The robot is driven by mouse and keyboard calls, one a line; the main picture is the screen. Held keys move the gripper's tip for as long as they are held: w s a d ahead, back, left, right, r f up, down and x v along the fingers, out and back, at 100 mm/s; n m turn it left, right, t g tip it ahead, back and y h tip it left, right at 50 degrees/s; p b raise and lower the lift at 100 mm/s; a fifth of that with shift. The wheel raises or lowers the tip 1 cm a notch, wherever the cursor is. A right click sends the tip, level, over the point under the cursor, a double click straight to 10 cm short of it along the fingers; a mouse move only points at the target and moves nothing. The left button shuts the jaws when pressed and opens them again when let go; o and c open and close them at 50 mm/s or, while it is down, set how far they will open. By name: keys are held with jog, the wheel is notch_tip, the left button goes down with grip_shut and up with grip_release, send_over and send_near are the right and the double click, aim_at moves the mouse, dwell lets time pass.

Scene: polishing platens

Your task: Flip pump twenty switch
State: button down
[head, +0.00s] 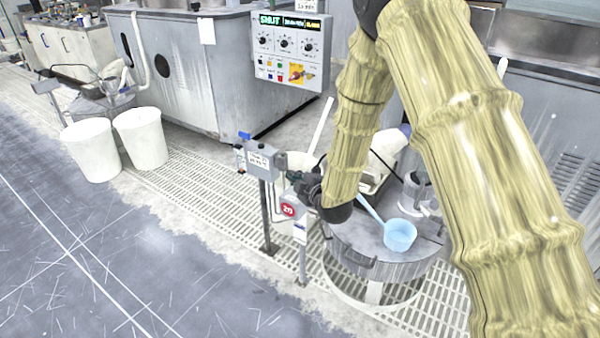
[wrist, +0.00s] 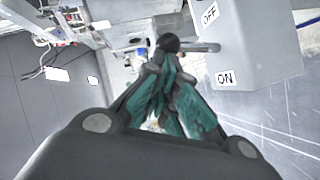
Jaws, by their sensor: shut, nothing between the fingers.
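The pump switch is a grey box (wrist: 250,45) with an OFF label (wrist: 209,14) and an ON label (wrist: 225,78) in the wrist view. Its metal lever (wrist: 205,47) sticks out leftward between the two labels and ends in a black ball (wrist: 168,43). I cannot tell which setting it is in. My gripper (wrist: 166,62) is shut and empty, its tips just below the ball; I cannot tell whether they touch. In the head view a grey box (head: 261,159) stands on a post, with my gripper (head: 301,184) close at its right.
A red sign marked 20 (head: 288,210) is below my gripper. A round platen (head: 385,262) with a light blue ladle (head: 400,235) lies to the right. Two white buckets (head: 91,149) stand left. A control panel (head: 290,55) is behind. The grey floor (head: 150,260) at front left is clear.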

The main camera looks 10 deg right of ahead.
jog(key=shift+w+d+r+m, duration=0.15)
jog(key=shift+w+r+m, duration=0.1)
jog(key=shift+r+m, duration=0.05)
jog(key=shift+d+f, duration=0.15)
jog(key=shift+f, duration=0.1)
jog(key=shift+r+p, duration=0.6)
jog(key=shift+r, duration=0.25)
